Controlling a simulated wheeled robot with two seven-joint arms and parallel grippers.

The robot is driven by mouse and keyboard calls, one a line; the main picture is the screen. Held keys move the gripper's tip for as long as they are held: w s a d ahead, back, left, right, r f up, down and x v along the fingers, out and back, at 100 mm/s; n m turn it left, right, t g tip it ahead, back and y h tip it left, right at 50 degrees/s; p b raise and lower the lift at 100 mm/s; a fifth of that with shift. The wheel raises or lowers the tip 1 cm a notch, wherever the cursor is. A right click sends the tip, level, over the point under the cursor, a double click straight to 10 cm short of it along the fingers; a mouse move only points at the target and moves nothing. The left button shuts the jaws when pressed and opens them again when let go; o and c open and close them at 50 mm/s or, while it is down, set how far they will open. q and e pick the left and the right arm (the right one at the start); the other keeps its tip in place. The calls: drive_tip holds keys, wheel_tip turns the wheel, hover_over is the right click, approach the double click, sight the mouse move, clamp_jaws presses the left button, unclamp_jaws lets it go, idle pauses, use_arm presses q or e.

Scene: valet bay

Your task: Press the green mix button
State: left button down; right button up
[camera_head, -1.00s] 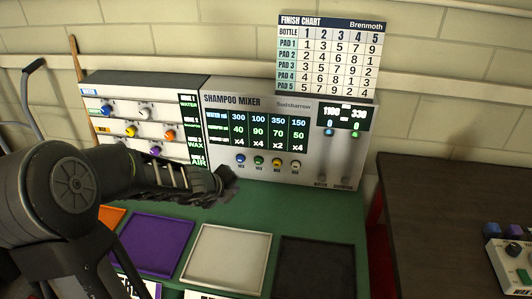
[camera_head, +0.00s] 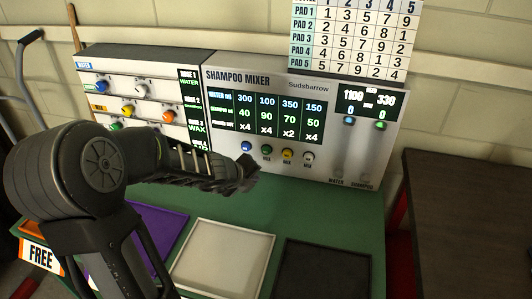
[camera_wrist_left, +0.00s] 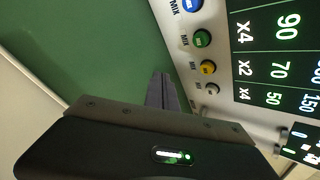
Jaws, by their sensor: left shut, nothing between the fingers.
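The shampoo mixer (camera_head: 225,107) stands at the back of the green bench, with a row of coloured mix buttons under its display. The green mix button (camera_head: 267,150) is second from the left, between a blue button (camera_head: 246,146) and a yellow one (camera_head: 287,154). The green button also shows in the left wrist view (camera_wrist_left: 202,38). My left gripper (camera_head: 250,172) is shut and empty, its tips just below and left of the green button in the head view. In the left wrist view its fingers (camera_wrist_left: 162,90) are apart from the buttons. My right gripper is not in view.
A panel with coloured knobs (camera_head: 140,62) stands left of the mixer. Purple, white (camera_head: 268,262) and black pads (camera_head: 325,243) lie on the green bench in front. A dark table (camera_head: 470,215) is at the right. Bare green bench lies below the mixer.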

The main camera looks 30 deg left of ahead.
use_arm(q)
drive_tip(key=p, duration=0.3)
approach(269, 157)
wheel_tip(269, 157, down, 3)
drive_tip(key=shift+w+d+r+p, duration=0.1)
drive_tip(key=shift+w+p, duration=0.25)
drive_tip(key=shift+w, duration=0.15)
drive_tip(key=shift+w, duration=0.15)
idle(1.6)
drive_tip(key=shift+w+p, duration=0.25)
drive_tip(key=shift+p, duration=0.05)
drive_tip(key=shift+w+a+p, duration=0.3)
drive_tip(key=shift+w+p, duration=0.1)
drive_tip(key=shift+w, duration=0.15)
idle(0.7)
drive_tip(key=shift+s, duration=0.1)
drive_tip(key=shift+s+d+b, duration=0.3)
drive_tip(key=shift+s+b, duration=0.4)
drive_tip(key=shift+s, duration=0.15)
